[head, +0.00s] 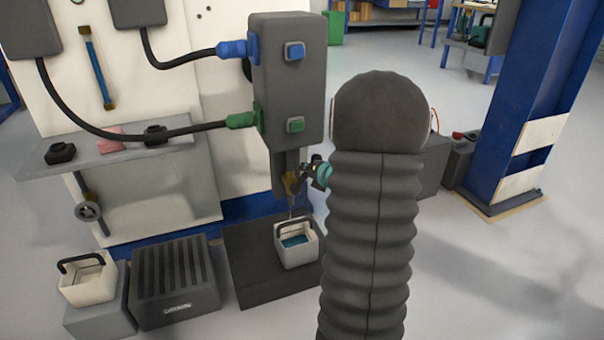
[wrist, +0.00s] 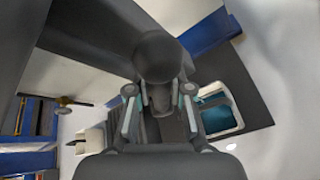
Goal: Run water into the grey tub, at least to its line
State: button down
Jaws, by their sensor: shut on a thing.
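A pale, whitish-grey tub (head: 308,250) with a dark handle stands under the tap (head: 290,183), with blue water inside. A thin stream seems to run from the tap into it. The tub with water also shows in the wrist view (wrist: 236,112), right of my gripper. I cannot make out its line or the exact water level. My gripper (head: 306,178) is at the tap, partly hidden behind my arm. In the wrist view, my gripper (wrist: 159,94) is shut on a dark round-ended tap handle (wrist: 158,58).
A second pale tub (head: 88,288) with a dark handle stands on a grey block at the left. A ribbed dark box (head: 175,280) stands between the tubs. The grey housing (head: 287,85) with blue and green hose fittings is above the tap. A blue column (head: 535,100) stands at right.

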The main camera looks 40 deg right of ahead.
jog(key=c, duration=1)
grip_release()
jog(key=shift+c, duration=0.2)
jog(key=v, duration=1.2)
